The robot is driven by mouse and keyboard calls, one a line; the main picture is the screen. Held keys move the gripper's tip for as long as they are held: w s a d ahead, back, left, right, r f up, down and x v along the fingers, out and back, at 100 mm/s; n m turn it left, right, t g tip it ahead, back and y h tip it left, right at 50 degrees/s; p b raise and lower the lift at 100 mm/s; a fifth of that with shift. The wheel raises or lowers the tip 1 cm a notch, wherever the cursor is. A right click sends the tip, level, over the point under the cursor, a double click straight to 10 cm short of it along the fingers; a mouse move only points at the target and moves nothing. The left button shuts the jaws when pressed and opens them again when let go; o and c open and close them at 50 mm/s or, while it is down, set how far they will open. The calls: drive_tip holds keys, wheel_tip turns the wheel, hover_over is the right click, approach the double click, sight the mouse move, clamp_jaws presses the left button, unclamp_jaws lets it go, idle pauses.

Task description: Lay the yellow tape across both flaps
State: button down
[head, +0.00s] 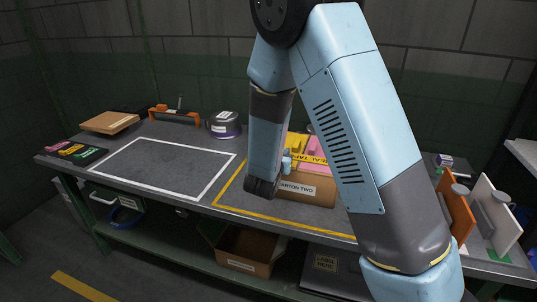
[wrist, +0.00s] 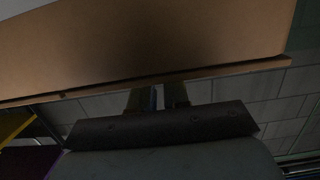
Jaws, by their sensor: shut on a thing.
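The brown carton (head: 305,188), labelled CARTON TWO, stands on the bench inside a yellow outline, partly behind my arm. A small light-blue piece (head: 287,163) stands there. In the wrist view a brown cardboard panel (wrist: 150,45) fills the top, and its edge reaches the fingertips of my gripper (wrist: 158,98). My gripper looks shut at this edge, with a blue sliver between the fingers. My arm hides the gripper in the head view.
A white outlined area (head: 165,168) on the left of the bench is clear. Upright orange (head: 455,215) and white (head: 495,215) boards stand at the right.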

drive_tip(key=c, duration=1)
unclamp_jaws()
